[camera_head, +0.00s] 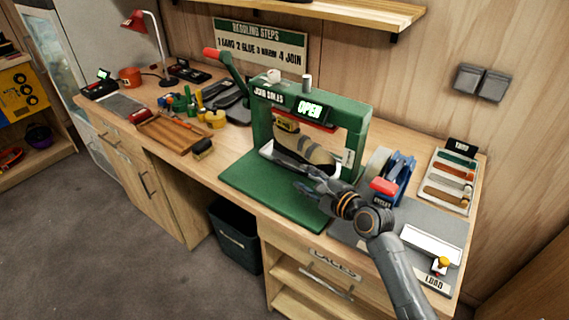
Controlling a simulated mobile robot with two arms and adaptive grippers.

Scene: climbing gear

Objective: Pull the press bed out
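The green press (360,120) stands on the bench, with a lit sign reading OPEN on its top beam. Inside its frame is the pale press bed (266,150), with a tan and grey shoe-like piece (310,150) on it. A green mat or plate (265,190) lies in front. My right gripper (297,176) is at the front of the bed, over the green plate. Its fingers look spread apart, and they hide part of the bed's front edge. I cannot tell whether they touch the bed. My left gripper is not in view.
A red-knobbed lever (212,53) rises left of the press. A blue tape dispenser (399,175) and grey mat marked LOAD (390,262) are on the right. A wooden tray (170,135) lies left. A dark bin (233,238) stands below the bench. The green plate's front is clear.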

